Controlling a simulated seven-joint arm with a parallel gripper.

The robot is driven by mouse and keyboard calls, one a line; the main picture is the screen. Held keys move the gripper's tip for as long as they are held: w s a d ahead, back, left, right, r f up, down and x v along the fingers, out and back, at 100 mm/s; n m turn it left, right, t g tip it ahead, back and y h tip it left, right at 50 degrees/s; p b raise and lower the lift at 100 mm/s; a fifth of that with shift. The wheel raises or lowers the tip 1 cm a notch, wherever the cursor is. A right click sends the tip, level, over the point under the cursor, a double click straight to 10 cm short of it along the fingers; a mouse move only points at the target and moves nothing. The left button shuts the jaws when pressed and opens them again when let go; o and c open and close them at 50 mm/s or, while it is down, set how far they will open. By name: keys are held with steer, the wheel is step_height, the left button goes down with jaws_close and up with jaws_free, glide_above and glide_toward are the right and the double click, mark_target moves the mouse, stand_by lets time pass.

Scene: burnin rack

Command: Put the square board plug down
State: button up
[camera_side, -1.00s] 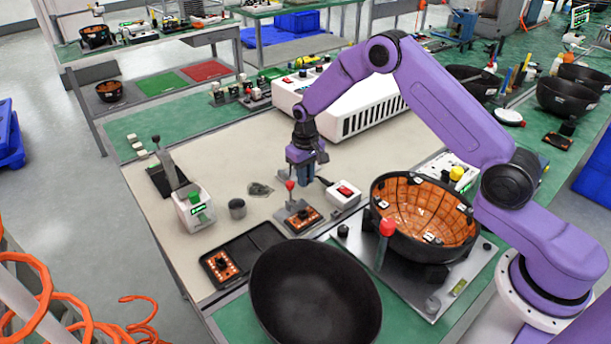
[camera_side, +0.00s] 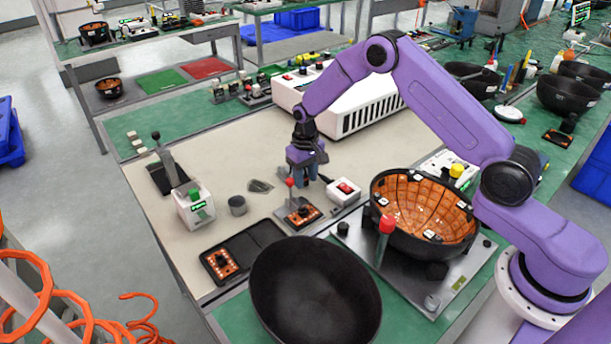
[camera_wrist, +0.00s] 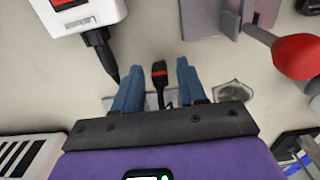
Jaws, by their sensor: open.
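My gripper (camera_side: 306,178) is low over the beige mat, beside the white switch box, in the side view. In the wrist view its two blue fingers (camera_wrist: 158,68) stand apart. An orange square board (camera_side: 303,213) sits in a fixture in front of my gripper.
The white box with a red switch (camera_side: 344,191) is close on the right. A red-knobbed lever (camera_side: 290,183) stands just in front. A clear bag (camera_side: 260,186) and grey cup (camera_side: 237,205) lie left. The orange-lined bowl (camera_side: 425,212) and black bowl (camera_side: 315,292) are nearer.

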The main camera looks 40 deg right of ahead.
step_height(320, 180, up, 13)
steer(key=s+a+r+n, duration=0.3)
steer(key=s+a+r, duration=0.1)
steer(key=s, duration=0.6)
steer(key=s+a+r+n, duration=0.3)
steer(key=s+r, duration=0.1)
steer(key=s, duration=0.6)
steer(key=s+n, duration=0.1)
steer(key=s, duration=0.3)
steer(key=s+d+n, duration=0.1)
steer(key=s, duration=0.3)
steer(key=s+n, duration=0.1)
steer(key=s, duration=0.2)
steer(key=shift+s+d+r+n, duration=0.3)
steer(key=shift+s+d, duration=0.1)
steer(key=s+d+f+n, duration=0.1)
steer(key=s+d+n, duration=0.2)
steer(key=s, duration=0.7)
steer(key=shift+d, duration=0.95)
steer(key=shift+w, duration=0.1)
